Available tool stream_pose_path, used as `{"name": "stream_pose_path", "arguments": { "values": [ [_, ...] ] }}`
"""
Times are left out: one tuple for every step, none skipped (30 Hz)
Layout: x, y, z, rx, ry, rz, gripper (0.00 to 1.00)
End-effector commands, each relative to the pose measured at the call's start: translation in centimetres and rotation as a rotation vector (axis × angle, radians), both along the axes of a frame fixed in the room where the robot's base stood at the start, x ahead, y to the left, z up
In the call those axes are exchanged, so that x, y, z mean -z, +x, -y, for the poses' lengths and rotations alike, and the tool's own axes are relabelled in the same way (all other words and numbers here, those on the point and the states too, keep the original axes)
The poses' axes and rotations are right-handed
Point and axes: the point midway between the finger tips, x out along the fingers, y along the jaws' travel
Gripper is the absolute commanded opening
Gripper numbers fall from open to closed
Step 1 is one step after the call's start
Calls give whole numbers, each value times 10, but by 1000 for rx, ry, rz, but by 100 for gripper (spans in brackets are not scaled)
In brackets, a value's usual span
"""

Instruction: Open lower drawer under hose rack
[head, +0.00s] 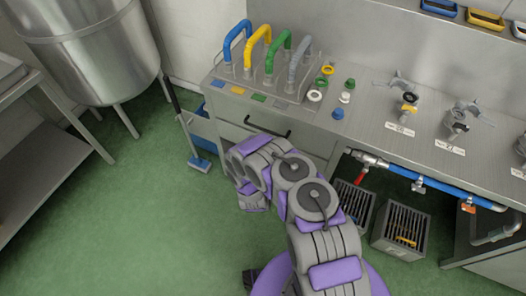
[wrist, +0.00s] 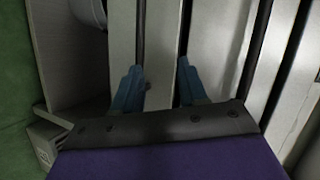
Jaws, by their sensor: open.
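The hose rack (head: 268,75) holds blue, yellow, green and grey hoses on the steel counter. The upper drawer (head: 240,130) below it has a dark bar handle (head: 268,126) and looks shut. The lower drawer is mostly hidden behind my arm in the head view. My gripper (head: 252,200) is low in front of the cabinet. In the wrist view my gripper (wrist: 158,88) is open, its two blue fingers apart over pale panels (wrist: 162,40) with dark lines between them. I cannot tell which dark line is a handle, or whether a finger touches anything.
A blue-headed brush (head: 199,163) stands left of the cabinet. Dark slatted crates (head: 400,232) stand under the counter at right, below a blue hose (head: 450,194). A steel tank (head: 92,50) and a shelf (head: 40,170) are at left.

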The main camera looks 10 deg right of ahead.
Motion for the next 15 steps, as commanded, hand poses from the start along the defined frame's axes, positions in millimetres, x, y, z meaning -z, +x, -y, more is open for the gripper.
{"name": "stream_pose_path", "arguments": {
  "values": [
    [13,-13,-4,3,22,26,42],
    [18,-18,-6,6,35,45,42],
    [23,-26,-9,11,53,73,42],
    [27,-32,-10,13,66,89,42],
    [31,-37,-12,15,78,105,42],
    [33,-44,-13,18,92,130,42],
    [37,-49,-15,19,102,142,42],
    [39,-54,-16,21,111,153,42],
    [41,-59,-18,21,121,169,42],
    [41,-61,-19,20,129,181,42],
    [42,-64,-19,21,134,189,42],
    [43,-67,-20,22,140,196,42],
    [44,-68,-20,22,145,200,42],
    [45,-69,-20,23,147,204,42],
    [45,-69,-20,24,150,207,42]
  ]
}}
